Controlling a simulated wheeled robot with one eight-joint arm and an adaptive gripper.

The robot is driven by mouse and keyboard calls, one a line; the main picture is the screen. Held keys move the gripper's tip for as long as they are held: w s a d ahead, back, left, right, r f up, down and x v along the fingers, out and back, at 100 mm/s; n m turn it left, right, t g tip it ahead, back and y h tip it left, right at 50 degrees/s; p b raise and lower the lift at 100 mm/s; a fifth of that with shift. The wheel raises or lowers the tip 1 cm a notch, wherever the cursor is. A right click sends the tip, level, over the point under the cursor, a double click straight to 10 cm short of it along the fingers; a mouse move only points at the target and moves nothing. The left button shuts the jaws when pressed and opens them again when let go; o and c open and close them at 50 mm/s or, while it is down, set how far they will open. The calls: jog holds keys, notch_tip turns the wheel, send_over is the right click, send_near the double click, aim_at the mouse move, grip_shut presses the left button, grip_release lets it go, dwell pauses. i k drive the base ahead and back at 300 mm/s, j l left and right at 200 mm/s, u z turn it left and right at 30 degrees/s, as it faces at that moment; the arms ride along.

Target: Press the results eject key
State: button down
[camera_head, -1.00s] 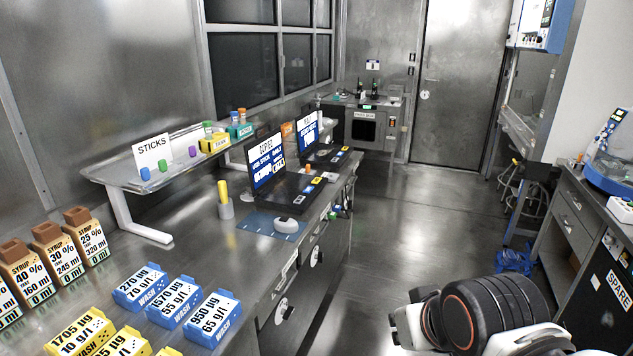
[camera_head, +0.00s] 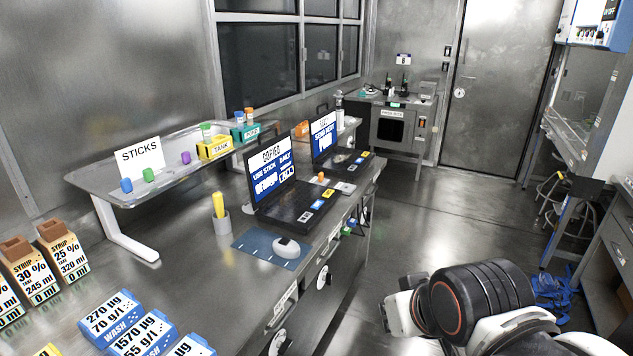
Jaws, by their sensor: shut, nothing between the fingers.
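I cannot make out a key marked for ejecting results in this view. Two open black laptops stand on the steel bench, a nearer one (camera_head: 283,190) and a farther one (camera_head: 335,148), with blue and white text on their screens. Small blue, yellow and white labelled patches (camera_head: 318,204) lie along the nearer laptop's front right edge, too small to read. A blue and white device (camera_head: 596,24) with a screen and small controls hangs at the top right, cut off by the frame. My arm shows at the lower right; my gripper is not in view.
A mouse (camera_head: 287,247) lies on a blue mat (camera_head: 258,250), beside a cup with a yellow item (camera_head: 219,215). A raised shelf (camera_head: 92,178) holds sticks and boxes. Stools (camera_head: 552,195) stand right. The middle floor is open.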

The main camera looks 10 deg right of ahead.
aim_at(327, 193)
jog(key=i+l+u, duration=0.15)
jog(key=i+l, duration=0.2)
jog(key=i+l+u, duration=0.1)
jog(key=i+l, duration=0.2)
jog(key=i+l+u, duration=0.15)
jog(key=i+l, duration=0.15)
jog(key=l, duration=0.15)
jog(key=i+l+u, duration=0.15)
jog(key=l, duration=0.3)
jog(key=i, duration=0.1)
